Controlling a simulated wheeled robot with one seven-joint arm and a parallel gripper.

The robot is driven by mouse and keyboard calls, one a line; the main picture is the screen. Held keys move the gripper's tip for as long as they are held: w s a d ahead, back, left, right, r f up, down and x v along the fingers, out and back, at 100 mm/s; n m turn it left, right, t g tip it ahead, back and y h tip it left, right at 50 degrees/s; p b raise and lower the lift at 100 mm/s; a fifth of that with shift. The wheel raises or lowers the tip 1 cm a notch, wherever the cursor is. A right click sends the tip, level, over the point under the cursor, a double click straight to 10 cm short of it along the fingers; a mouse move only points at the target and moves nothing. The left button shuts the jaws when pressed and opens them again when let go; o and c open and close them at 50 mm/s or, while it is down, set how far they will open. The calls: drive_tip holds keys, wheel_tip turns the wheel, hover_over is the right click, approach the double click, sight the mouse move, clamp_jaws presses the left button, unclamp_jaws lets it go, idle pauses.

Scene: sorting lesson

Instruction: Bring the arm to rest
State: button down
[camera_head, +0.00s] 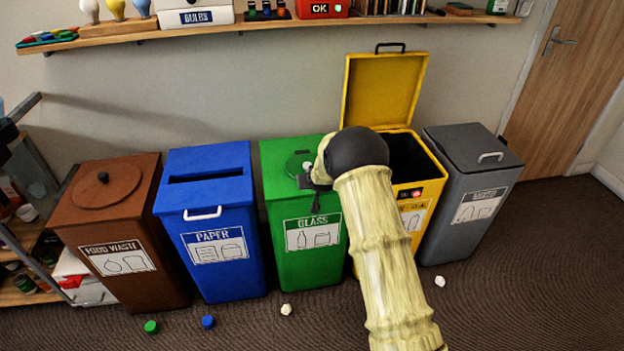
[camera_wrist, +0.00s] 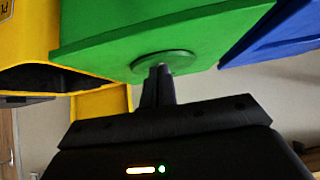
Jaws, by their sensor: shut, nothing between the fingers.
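My arm (camera_head: 382,240) reaches up from the bottom of the head view and bends at a black joint in front of the yellow bin. My gripper (camera_head: 316,205) hangs at the green glass bin (camera_head: 275,158), by its top front edge in that view. In the wrist view my gripper (camera_wrist: 158,70) has its fingers together with nothing between them. Their tips overlap the round disc (camera_wrist: 178,63) on the green bin's top; I cannot tell whether they touch it.
A brown food waste bin (camera_head: 135,237), blue paper bin (camera_head: 215,245), yellow bin (camera_head: 408,200) with its lid (camera_head: 382,88) raised, and grey bin (camera_head: 470,215) stand in a row. A shelf (camera_head: 270,25) runs above. Small caps (camera_head: 151,327) lie on the floor.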

drive_tip(key=s+d+r+g, duration=0.1)
drive_tip(key=s+d+r, duration=0.15)
drive_tip(key=s, duration=0.35)
drive_tip(key=s+d+r+g+h, duration=0.1)
drive_tip(key=s+r, duration=0.3)
drive_tip(key=s, duration=0.2)
drive_tip(key=s+d+r+g, duration=0.1)
drive_tip(key=s+d+r, duration=0.15)
drive_tip(key=s, duration=0.45)
drive_tip(key=s+d+r+m+g, duration=0.1)
drive_tip(key=s+r+g, duration=0.1)
drive_tip(key=s, duration=0.9)
drive_tip(key=s+d+r+g, duration=0.2)
drive_tip(key=s, duration=1)
drive_tip(key=w+p+v, duration=0.1)
drive_tip(key=p+v, duration=0.8)
drive_tip(key=w+p+v, duration=0.2)
drive_tip(key=p+v, duration=0.6)
drive_tip(key=p, duration=0.1)
drive_tip(key=shift+w+a+r, duration=0.4)
drive_tip(key=shift+w+r, duration=0.1)
drive_tip(key=shift+r, duration=0.25)
